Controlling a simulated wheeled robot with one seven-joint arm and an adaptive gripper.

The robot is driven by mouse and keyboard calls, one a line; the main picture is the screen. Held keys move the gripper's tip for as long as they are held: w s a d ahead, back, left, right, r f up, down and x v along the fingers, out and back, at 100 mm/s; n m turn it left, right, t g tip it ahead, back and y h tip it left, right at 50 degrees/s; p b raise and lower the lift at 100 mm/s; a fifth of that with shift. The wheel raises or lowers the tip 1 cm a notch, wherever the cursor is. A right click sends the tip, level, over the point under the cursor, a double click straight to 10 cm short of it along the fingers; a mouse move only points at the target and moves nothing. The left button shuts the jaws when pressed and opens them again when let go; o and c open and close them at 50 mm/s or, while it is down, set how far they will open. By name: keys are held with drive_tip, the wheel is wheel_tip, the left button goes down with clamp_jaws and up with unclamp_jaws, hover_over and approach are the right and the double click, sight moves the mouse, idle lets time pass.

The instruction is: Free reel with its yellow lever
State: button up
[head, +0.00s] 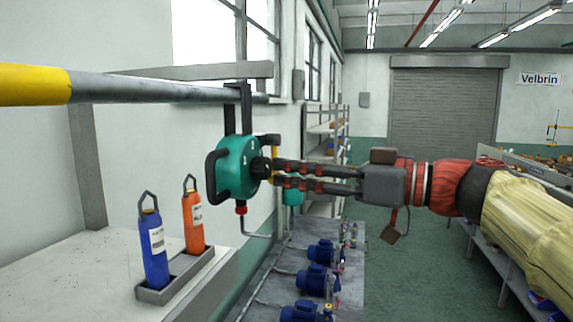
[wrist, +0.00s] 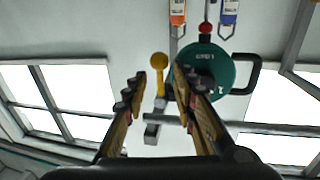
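The reel (head: 238,166) is a round teal body with a black handle, hung on black brackets from the overhead pipe. In the wrist view the reel (wrist: 222,80) appears upside down, right of and partly behind the right finger. Its yellow lever (wrist: 160,72) has a round knob and shows between the fingertips. In the head view only a thin part of the yellow lever (head: 275,152) shows beside the reel, partly behind my fingers. My gripper (head: 275,174) is open, its fingertips close to the reel's right side. The wrist view also shows the fingers (wrist: 159,77) apart; contact with the lever cannot be told.
The grey pipe (head: 160,91) with a yellow end runs above the reel. An orange bottle (head: 193,222) and a blue bottle (head: 154,250) stand in a grey holder on a white bench. Several blue pumps (head: 316,281) line a low table below. The floor (head: 400,250) is clear beyond.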

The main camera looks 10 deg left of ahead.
drive_tip(key=shift+x, duration=0.95)
drive_tip(key=shift+c, duration=1.2)
drive_tip(key=c, duration=0.4)
clamp_jaws()
